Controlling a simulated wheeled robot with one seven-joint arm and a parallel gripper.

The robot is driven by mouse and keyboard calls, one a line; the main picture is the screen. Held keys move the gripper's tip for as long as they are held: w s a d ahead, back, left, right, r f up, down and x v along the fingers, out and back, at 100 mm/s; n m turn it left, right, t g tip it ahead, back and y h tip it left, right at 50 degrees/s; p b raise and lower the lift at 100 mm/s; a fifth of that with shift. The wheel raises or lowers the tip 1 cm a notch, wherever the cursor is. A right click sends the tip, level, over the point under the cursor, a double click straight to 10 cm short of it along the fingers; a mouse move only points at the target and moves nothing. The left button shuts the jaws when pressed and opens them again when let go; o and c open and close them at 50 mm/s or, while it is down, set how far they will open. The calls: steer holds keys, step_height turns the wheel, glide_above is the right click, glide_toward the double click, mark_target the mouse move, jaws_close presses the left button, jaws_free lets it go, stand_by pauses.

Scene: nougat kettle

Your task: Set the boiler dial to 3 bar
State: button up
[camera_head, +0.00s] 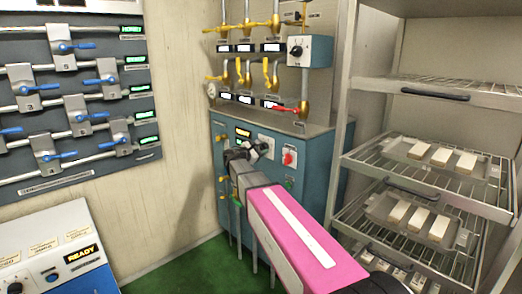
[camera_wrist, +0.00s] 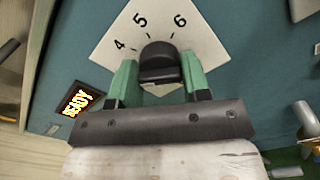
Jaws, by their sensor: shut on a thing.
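The boiler dial has a black knob (camera_wrist: 159,60) on a white diamond-shaped plate (camera_wrist: 195,38), with the numbers 4, 5 and 6 showing along its upper part. The lower numbers are hidden. My gripper (camera_wrist: 160,75) has its green fingers on either side of the knob and is shut on it. I cannot make out the knob's pointer. In the head view, my gripper (camera_head: 248,153) is at the front of the blue boiler cabinet (camera_head: 316,166), and the dial plate (camera_head: 267,143) is partly behind it.
A lit READY display (camera_wrist: 79,106) is beside the dial. A red switch (camera_head: 288,158) sits to the right on the cabinet. Pipes with yellow valves (camera_head: 243,72) rise above it. A wire rack (camera_head: 430,165) with trays stands close on the right. Green floor (camera_head: 180,265) shows on the left.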

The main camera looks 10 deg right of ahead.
steer(key=shift+n, duration=1.1)
steer(key=o, duration=0.9)
steer(key=v, duration=1)
steer(key=shift+s+a, duration=0.25)
steer(key=shift+a, duration=0.1)
